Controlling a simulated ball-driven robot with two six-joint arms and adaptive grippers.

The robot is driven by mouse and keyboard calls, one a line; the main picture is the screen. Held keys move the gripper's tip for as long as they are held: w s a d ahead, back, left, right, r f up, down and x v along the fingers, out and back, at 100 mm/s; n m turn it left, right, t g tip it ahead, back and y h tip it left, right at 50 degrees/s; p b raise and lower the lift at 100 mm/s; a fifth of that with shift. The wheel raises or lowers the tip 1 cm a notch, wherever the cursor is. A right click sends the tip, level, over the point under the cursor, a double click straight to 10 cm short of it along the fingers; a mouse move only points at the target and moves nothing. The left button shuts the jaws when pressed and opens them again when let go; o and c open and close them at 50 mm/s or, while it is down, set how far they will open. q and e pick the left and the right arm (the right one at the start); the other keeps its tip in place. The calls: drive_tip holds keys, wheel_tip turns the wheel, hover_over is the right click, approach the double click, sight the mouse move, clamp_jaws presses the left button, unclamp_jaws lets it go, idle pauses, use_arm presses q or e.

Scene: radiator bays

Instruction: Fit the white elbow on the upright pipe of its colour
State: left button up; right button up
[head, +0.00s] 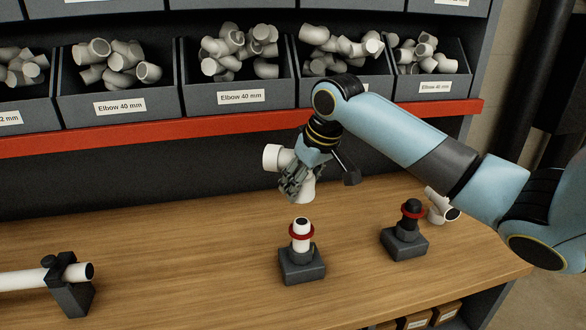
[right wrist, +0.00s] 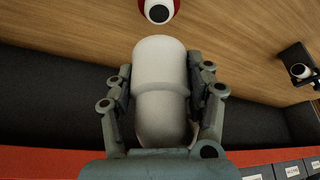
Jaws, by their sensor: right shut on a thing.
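My right gripper (head: 297,184) is shut on the white elbow (head: 307,189). One mouth of the elbow points left and the other end hangs down. In the right wrist view the elbow (right wrist: 160,88) sits between both fingers (right wrist: 160,105). Below it, apart from it, the white upright pipe (head: 302,228) stands in a dark block with a red ring around it. This pipe's top also shows in the right wrist view (right wrist: 158,12). A black upright pipe (head: 412,208) with a red ring stands farther right. My left gripper is not in view.
A white fitting (head: 440,206) lies behind the black pipe. A white pipe lies level in a dark clamp (head: 72,291) at the left. Bins of elbows (head: 240,97) line the shelf behind a red edge (head: 150,135). The wooden bench between the clamp and the white upright pipe is clear.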

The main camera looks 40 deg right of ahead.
sight(300, 220)
drive_tip(key=shift+s+f, duration=0.15)
drive_tip(key=shift+f, duration=0.95)
drive_tip(key=shift+f+b, duration=0.85)
drive_tip(key=shift+f, duration=0.35)
drive_tip(key=shift+f+b, duration=0.85)
drive_tip(key=shift+b, duration=0.3)
drive_tip(key=shift+f+b, duration=0.45)
drive_tip(key=shift+f, duration=0.8)
drive_tip(key=o, duration=1.3)
drive_tip(key=shift+c, duration=0.2)
drive_tip(key=shift+r, duration=0.1)
